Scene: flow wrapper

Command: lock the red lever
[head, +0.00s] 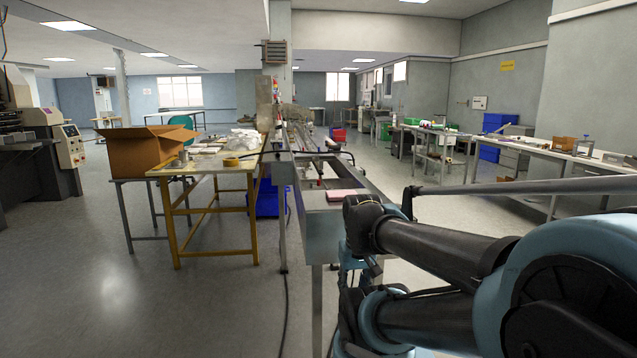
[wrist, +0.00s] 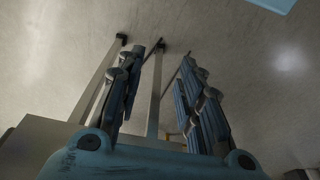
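I cannot make out the red lever for certain in either view. The long metal wrapping machine (head: 310,215) runs away from me in the middle of the head view, with small parts on it too small to tell apart. My gripper (wrist: 162,57) shows in the wrist view with its two blue-grey fingers apart and nothing between them. Behind the fingers are the grey floor and thin metal legs (wrist: 155,95). In the head view my arm fills the lower right, beside the near end of the machine. My fingertips cannot be made out there.
A pink item (head: 343,194) lies on the machine's near end. A yellow-legged table (head: 176,225) with a tape roll stands to its left, beside an open cardboard box (head: 140,152). Floor is clear at the lower left.

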